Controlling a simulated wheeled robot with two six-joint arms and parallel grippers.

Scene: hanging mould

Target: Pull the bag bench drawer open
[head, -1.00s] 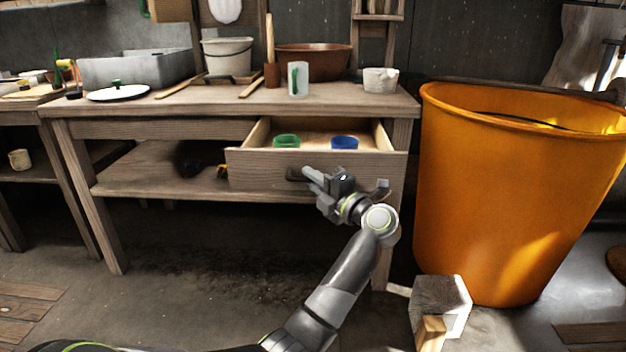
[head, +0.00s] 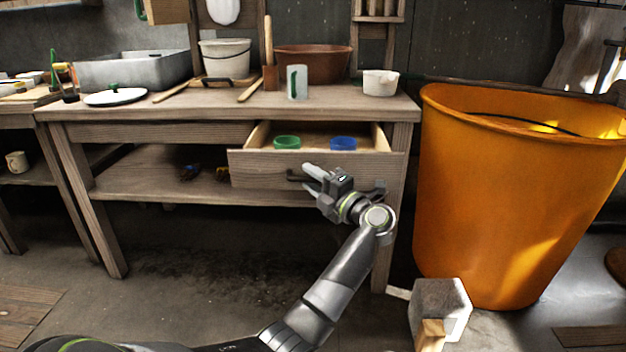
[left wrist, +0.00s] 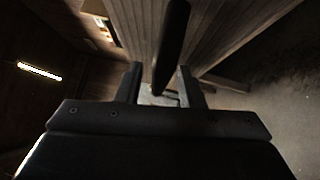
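The bag bench drawer (head: 268,170) stands part-way out of the wooden bench, showing its pale inside. A green round container (head: 287,142) and a blue one (head: 343,143) sit in it. The dark bar handle (head: 380,189) is on its front, its middle hidden behind my left gripper. My left gripper (head: 311,176) is at the drawer front. In the left wrist view, its fingers (left wrist: 160,88) are apart, with the dark handle (left wrist: 172,45) running between them; a gap shows beside the bar, and contact is unclear. My right gripper is not in view.
The bench top (head: 215,101) holds a white bucket (head: 226,58), a brown basin (head: 313,64), a cup and tools. A large orange bin (head: 510,200) stands close on the right. A mallet (head: 440,305) is at the lower right. The floor before the bench is mostly clear.

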